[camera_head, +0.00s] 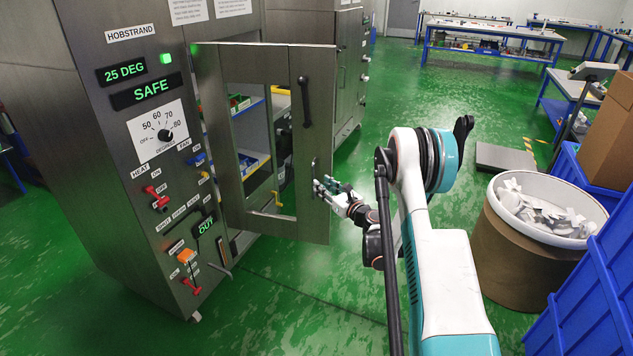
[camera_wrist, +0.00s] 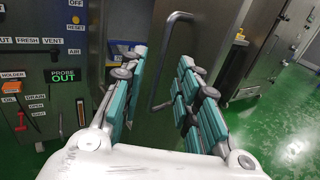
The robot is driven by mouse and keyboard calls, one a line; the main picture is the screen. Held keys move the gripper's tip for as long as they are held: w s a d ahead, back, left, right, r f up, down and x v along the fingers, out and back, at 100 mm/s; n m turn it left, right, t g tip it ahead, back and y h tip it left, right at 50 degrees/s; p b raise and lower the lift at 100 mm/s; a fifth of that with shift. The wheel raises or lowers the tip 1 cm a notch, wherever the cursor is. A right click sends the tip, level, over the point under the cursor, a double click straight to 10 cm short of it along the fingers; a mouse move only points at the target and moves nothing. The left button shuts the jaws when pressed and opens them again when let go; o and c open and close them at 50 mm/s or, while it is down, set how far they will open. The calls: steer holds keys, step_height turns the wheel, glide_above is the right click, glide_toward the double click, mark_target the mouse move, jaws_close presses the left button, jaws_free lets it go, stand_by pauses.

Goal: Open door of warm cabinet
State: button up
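The warm cabinet (camera_head: 95,110) is a tall grey unit at the left of the head view, with a lit panel reading "25 DEG" and "SAFE". Its windowed grey door (camera_head: 262,62) stands out to the right of the panel and seems at an angle to it; shelves show through the window. A dark upright handle (camera_head: 305,102) is on the door's right side. My gripper (camera_head: 326,188) is at the door's lower right edge, below that handle. In the wrist view my gripper (camera_wrist: 160,62) is open, and a bent bar handle (camera_wrist: 162,62) shows beyond and between the fingers. Contact cannot be told.
Knobs and red switches (camera_head: 160,198) line the cabinet's panel. A drum (camera_head: 530,265) with white scraps stands at the right, beside blue bins (camera_head: 592,260) and cardboard boxes (camera_head: 608,135). Green floor (camera_head: 300,315) is clear in front of the cabinet.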

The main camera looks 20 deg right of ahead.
steer(key=s, duration=0.2)
steer(key=s+d, duration=0.1)
steer(key=s, duration=0.2)
steer(key=shift+s, duration=0.1)
stand_by(0.3)
